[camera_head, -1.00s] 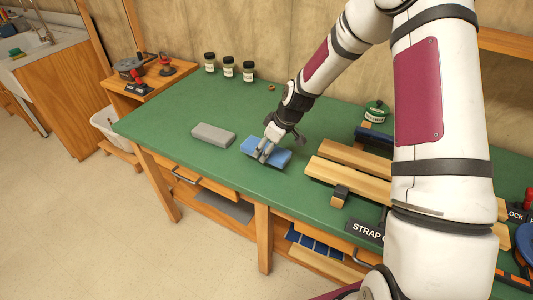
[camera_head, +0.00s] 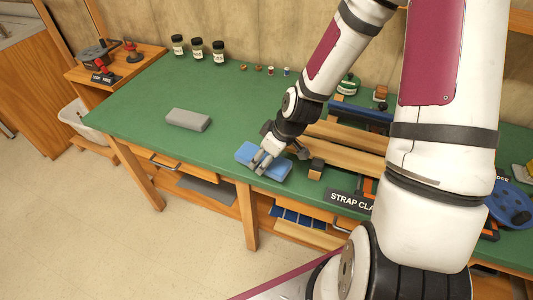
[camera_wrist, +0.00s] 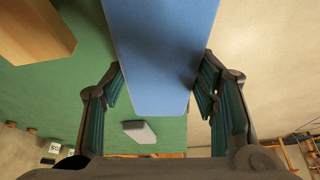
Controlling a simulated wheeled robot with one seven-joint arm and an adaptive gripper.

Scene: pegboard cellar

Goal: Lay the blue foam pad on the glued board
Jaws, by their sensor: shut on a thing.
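The blue foam pad (camera_head: 280,172) is in my gripper (camera_head: 262,160), near the front edge of the green bench. In the wrist view the pad (camera_wrist: 160,45) extends between the two dark fingers, which close on its sides. Bench top shows to its left there and floor to its right. I cannot tell its exact height above the bench. Pale wooden boards (camera_head: 345,152) lie right of the pad, partly hidden by my arm; one wooden piece (camera_wrist: 40,25) shows upper left in the wrist view. I cannot tell which board is glued.
A grey block (camera_head: 188,119) lies on the bench to the left, with clear green surface (camera_head: 150,95) around it. Several jars (camera_head: 198,48) stand along the back wall. A small wooden block (camera_head: 316,169) and a "STRAP CLA..." sign (camera_head: 350,201) are near the front edge.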

